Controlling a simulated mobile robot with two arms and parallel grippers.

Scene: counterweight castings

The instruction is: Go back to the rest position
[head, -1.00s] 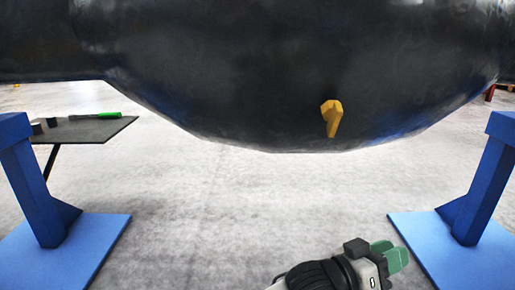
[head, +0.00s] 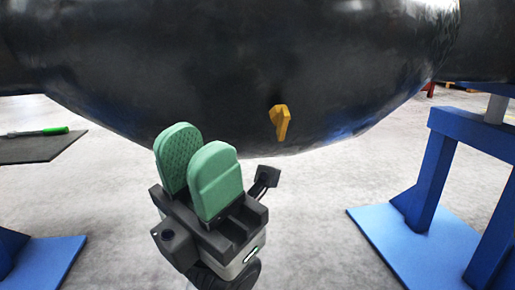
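My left gripper (head: 198,168) is in the lower middle of the head view, with two green pads pointing up. A gap shows between the pads, with the textured inner face of the rear one visible and nothing held. It appears in front of the big dark casting (head: 200,60), overlapping its lower edge in the picture; I cannot tell the distance. A yellow hook-like piece (head: 280,121) is on the casting's underside, right of the gripper and apart from it in the picture. My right gripper is out of view.
A blue stand (head: 432,175) with a wide base plate is on the right; part of another blue base (head: 45,262) is at lower left. The pale floor between the stands looks clear.

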